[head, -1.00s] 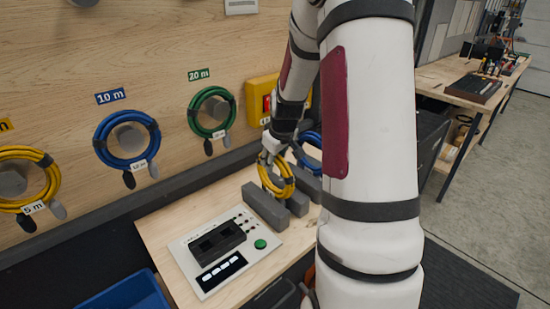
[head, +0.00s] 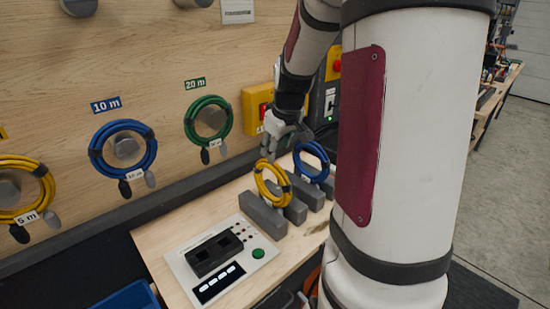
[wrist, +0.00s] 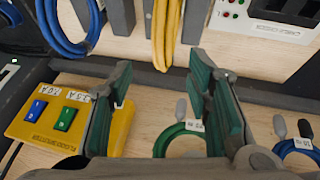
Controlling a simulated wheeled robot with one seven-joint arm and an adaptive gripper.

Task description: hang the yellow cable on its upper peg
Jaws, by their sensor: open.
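The yellow cable (head: 264,190) is a coil standing upright in a slot between grey blocks on the bench. My gripper (head: 274,150) is just above and behind it, open and empty. In the wrist view the yellow coil (wrist: 166,30) lies ahead of the gap between my open fingers (wrist: 160,85), apart from them. Another yellow coil (head: 42,205) hangs on a wall peg at the far left. Two upper pegs (head: 80,5) (head: 194,2) are cut off by the head view's top edge; no coil shows on their visible parts.
The grey block rack (head: 262,214) also holds a blue coil (head: 302,168). A test panel (head: 221,258) is in front of it. Blue (head: 96,160) and green (head: 190,125) coils hang on the wall. A yellow switch box (head: 254,105) is near my gripper.

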